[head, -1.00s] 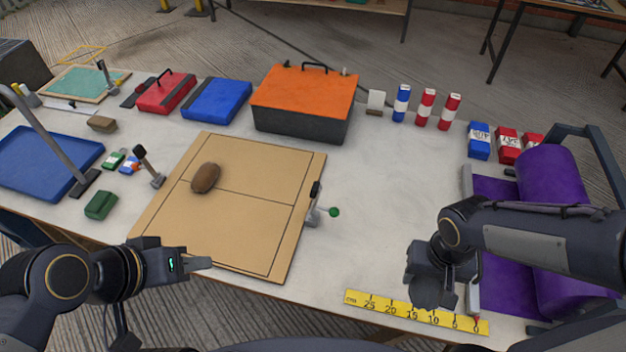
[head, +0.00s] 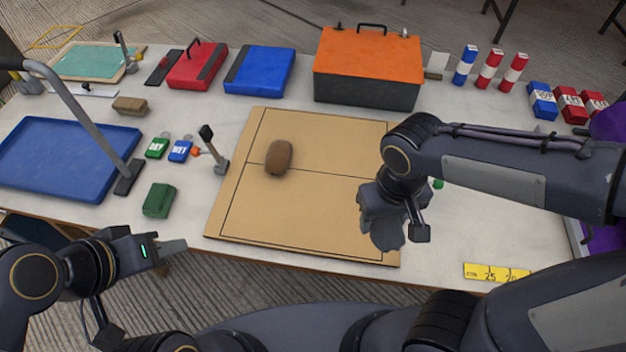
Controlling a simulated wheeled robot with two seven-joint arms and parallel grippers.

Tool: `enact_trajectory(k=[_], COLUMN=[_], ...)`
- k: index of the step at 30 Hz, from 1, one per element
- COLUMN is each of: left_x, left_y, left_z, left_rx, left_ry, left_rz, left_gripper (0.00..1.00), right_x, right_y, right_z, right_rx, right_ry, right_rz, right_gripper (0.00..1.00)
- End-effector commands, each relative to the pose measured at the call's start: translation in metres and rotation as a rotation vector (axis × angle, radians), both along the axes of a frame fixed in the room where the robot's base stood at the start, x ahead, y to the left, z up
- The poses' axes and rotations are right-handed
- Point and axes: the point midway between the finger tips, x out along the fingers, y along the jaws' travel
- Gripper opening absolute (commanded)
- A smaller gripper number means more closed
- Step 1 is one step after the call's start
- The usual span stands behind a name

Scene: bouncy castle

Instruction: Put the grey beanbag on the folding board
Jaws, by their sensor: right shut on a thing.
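The folding board (head: 310,215) is a flat tan panel with dark lines, lying on the table in the middle of the head view. A brown beanbag (head: 279,157) lies on its upper left part. My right gripper (head: 388,222) is shut on the grey beanbag (head: 384,238), a dark limp shape hanging below the jaws. It shows over the board's right side, apparently above the surface; the gripper hides part of it. My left gripper (head: 172,250) is empty off the table's front edge, left of the board; its jaw gap does not show clearly.
A green beanbag (head: 158,200) and an olive one (head: 129,106) lie left of the board, near a blue tray (head: 60,165) and a lever clamp (head: 215,155). An orange-lidded toolbox (head: 367,70) stands behind. A yellow ruler (head: 490,272) lies front right.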

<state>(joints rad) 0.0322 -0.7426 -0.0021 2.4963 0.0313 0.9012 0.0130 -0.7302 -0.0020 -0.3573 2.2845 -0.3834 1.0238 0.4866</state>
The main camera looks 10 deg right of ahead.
Motion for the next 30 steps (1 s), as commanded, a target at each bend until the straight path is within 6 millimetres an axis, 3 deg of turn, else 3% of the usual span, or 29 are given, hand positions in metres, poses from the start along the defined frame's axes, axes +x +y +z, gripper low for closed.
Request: enact_trajectory(k=[10,15,26,30], left_x=[0.000,0.000,0.000,0.000], left_y=[0.000,0.000,0.000,0.000], left_z=[-0.004,-0.007,-0.008,-0.011], left_rx=[0.000,0.000,0.000,0.000], left_ry=[0.000,0.000,0.000,0.000], left_rz=[0.000,0.000,0.000,0.000], left_gripper=[0.36,0.36,0.36,0.36], right_x=[0.074,0.097,0.121,0.119], right_y=[0.032,0.042,0.053,0.052], right_z=[-0.037,-0.069,-0.099,-0.120], right_rx=[-0.006,-0.006,-0.002,-0.002], right_ry=[0.002,0.004,0.001,0.003], right_rz=[-0.002,-0.002,-0.001,-0.002], right_gripper=[0.18,0.18,0.18,0.18])
